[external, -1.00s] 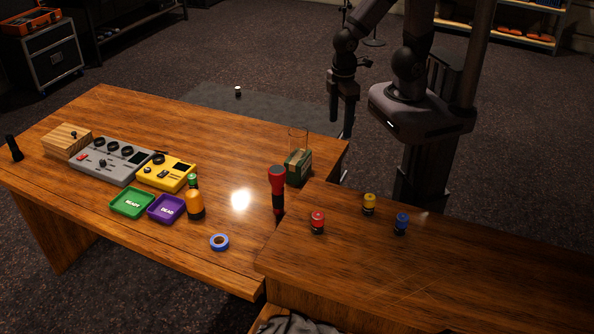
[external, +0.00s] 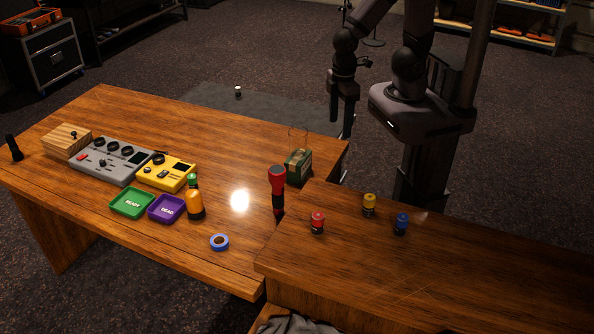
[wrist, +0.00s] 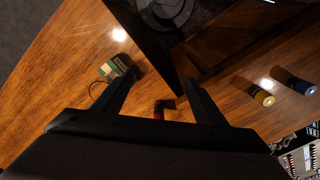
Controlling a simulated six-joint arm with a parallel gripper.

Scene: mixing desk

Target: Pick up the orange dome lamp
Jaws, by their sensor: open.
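The wrist view shows the yellow one (wrist: 262,96) and the blue one (wrist: 300,85) at right. My gripper (external: 342,112) is open and empty, beyond the tables' far edge and apart from these things. Its two fingers (wrist: 157,88) spread in the wrist view.
A red-and-black torch (external: 277,188) stands upright near the table joint. A green box (external: 298,166) with a thin loop above it stands behind it. A blue tape roll (external: 219,242), two trays (external: 131,203) and mixing consoles (external: 112,160) occupy the left table. The right table's front is clear.

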